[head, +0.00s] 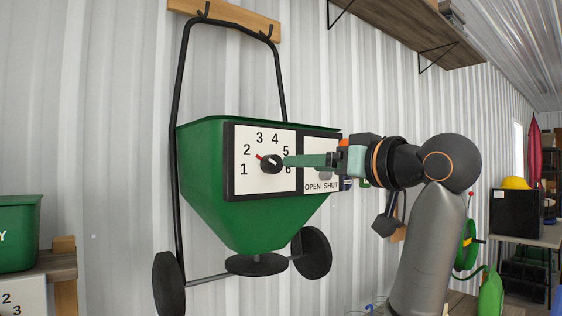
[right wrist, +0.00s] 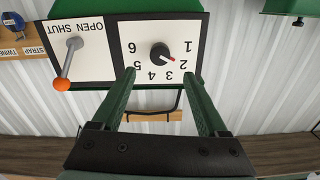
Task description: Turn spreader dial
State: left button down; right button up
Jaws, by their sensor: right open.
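The green spreader (head: 255,215) hangs on the wall and carries a white number panel with a dark frame. Its black dial (head: 271,164) has a red pointer that points at the 2. The dial (right wrist: 160,53) also shows in the right wrist view, with the numbers upside down. My right gripper (head: 287,161) reaches in from the right, its tips close beside the dial in the picture. In the right wrist view the gripper (right wrist: 158,74) is open and empty, with its fingers apart on either side of the dial's line. I cannot tell any contact. My left gripper is out of view.
An OPEN/SHUT panel (head: 322,186) sits right of the dial panel, partly behind my right gripper; its lever with an orange knob (right wrist: 62,84) shows in the right wrist view. A green bin (head: 18,232) stands at the left. A wooden shelf (head: 405,30) is above right.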

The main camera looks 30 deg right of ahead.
aim_at(276, 164)
jog(key=w, duration=0.3)
jog(key=w+p, duration=0.1)
jog(key=w, duration=0.1)
jog(key=w+p, duration=0.1)
jog(key=w, duration=0.2)
jog(key=shift+w+a, duration=0.3)
jog(key=shift+a, duration=0.05)
grip_shut()
